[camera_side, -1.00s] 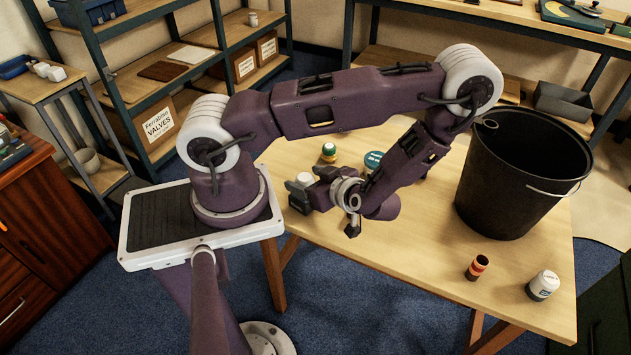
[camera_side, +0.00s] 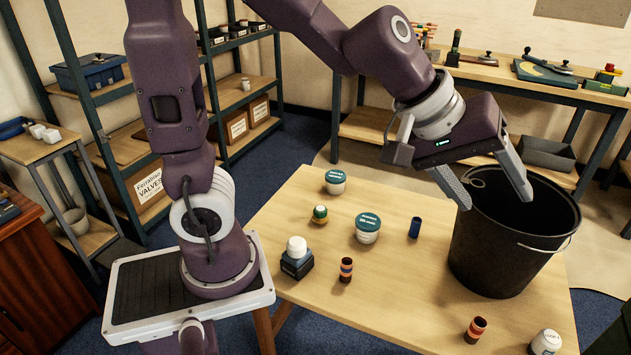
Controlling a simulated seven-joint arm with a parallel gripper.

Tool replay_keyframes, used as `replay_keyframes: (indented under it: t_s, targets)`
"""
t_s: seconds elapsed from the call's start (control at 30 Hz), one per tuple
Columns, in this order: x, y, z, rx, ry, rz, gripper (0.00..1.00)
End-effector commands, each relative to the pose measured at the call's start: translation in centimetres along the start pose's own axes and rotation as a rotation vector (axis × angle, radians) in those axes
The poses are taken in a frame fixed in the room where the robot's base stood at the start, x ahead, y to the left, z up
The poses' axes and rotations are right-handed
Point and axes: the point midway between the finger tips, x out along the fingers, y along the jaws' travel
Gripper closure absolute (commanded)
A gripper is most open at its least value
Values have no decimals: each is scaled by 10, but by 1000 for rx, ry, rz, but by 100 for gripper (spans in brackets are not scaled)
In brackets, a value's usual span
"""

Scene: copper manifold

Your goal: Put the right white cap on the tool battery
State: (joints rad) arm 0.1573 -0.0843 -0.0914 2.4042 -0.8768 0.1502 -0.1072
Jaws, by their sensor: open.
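The tool battery, which I take to be the dark blue-grey block (camera_side: 297,266), sits near the left edge of the wooden table. A rounded white cap (camera_side: 297,246) sits upright on top of it. A white-topped container (camera_side: 545,342) stands at the table's front right, partly cut off by the frame; I cannot tell whether its top is a separate cap. My gripper (camera_side: 484,190) is high at the right, its two fingers spread wide and empty, in front of and above the black bucket. It is well apart from the battery and cap.
The black bucket (camera_side: 490,260) fills the table's right side. Two teal-lidded jars (camera_side: 367,229) (camera_side: 335,182), a small green-topped item (camera_side: 320,214), a blue cylinder (camera_side: 415,227) and two striped cylinders (camera_side: 346,270) (camera_side: 475,330) stand apart. The table's middle front is clear.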

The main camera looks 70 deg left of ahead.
Motion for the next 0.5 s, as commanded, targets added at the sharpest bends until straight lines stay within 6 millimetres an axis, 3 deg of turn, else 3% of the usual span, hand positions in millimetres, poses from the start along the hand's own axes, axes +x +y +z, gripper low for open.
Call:
replay_keyframes:
  t_s: [0.03, 0.1, 0.2, 0.33, 0.5]
  targets:
    - [-42, -7, 16, 174, -20, 22, 36]
    - [-84, -42, 41, 406, -53, -32, 36]
    - [-123, -101, 60, 622, -69, -172, 36]
    - [-146, -149, 67, 731, -75, -307, 36]
    - [-150, -158, 68, 749, -80, -336, 36]
